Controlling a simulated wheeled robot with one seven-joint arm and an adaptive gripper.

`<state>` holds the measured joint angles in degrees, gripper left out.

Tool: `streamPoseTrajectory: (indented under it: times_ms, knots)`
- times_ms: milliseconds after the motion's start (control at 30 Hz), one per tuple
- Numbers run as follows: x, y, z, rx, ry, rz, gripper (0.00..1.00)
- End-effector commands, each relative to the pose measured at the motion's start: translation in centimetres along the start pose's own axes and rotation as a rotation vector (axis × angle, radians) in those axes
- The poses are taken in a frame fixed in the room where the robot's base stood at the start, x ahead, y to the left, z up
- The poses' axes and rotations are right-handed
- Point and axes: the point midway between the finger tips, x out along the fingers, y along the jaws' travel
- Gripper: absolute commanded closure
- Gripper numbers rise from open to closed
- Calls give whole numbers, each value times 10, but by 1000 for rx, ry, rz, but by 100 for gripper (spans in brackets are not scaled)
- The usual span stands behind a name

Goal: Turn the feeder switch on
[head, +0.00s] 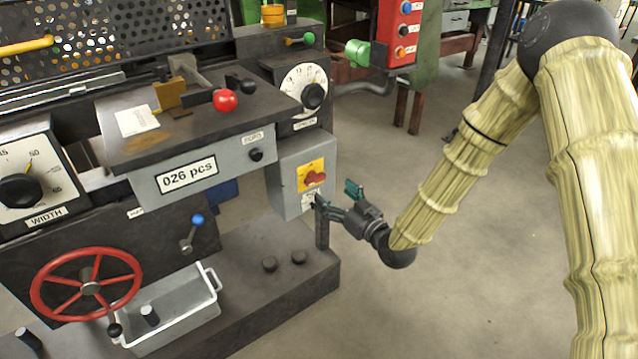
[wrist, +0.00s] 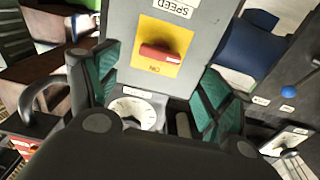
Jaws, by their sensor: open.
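The feeder switch appears to be the red rotary knob (head: 314,178) on a yellow plate (head: 311,166), on the front of a grey box (head: 291,190). Its handle lies roughly crosswise. My gripper (head: 335,197) is open and empty, in front of the box and slightly below and right of the knob. In the wrist view, the teal fingers of my gripper (wrist: 158,82) stand on either side of the plate, apart from the knob.
A white dial (head: 304,90) sits above the box, and a counter panel (head: 188,176) is to its left. A red ball knob (head: 225,101), blue-tipped lever (head: 197,220), red handwheel (head: 88,284) and white bin (head: 172,310) are nearby. The floor (head: 450,280) at right is clear.

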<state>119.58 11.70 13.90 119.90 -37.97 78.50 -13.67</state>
Motion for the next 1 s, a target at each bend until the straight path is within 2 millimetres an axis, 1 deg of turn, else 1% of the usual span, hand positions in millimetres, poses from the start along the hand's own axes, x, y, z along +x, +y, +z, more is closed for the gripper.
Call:
streamPoseTrajectory:
  times_ms: [33, 300, 500, 633, 900, 933, 1000]
  knots:
    - [9, 0, 0, -2, 2, -1, 20]
    - [51, 0, 1, 0, 0, 0, 20]
    - [70, 0, 2, 0, -2, 1, 20]
    - [76, 0, 1, 1, -2, 1, 20]
    - [76, 0, 1, 1, -3, 1, 20]
    - [76, 0, 1, 1, -3, 1, 21]
    - [76, 0, 1, 1, -2, 1, 34]
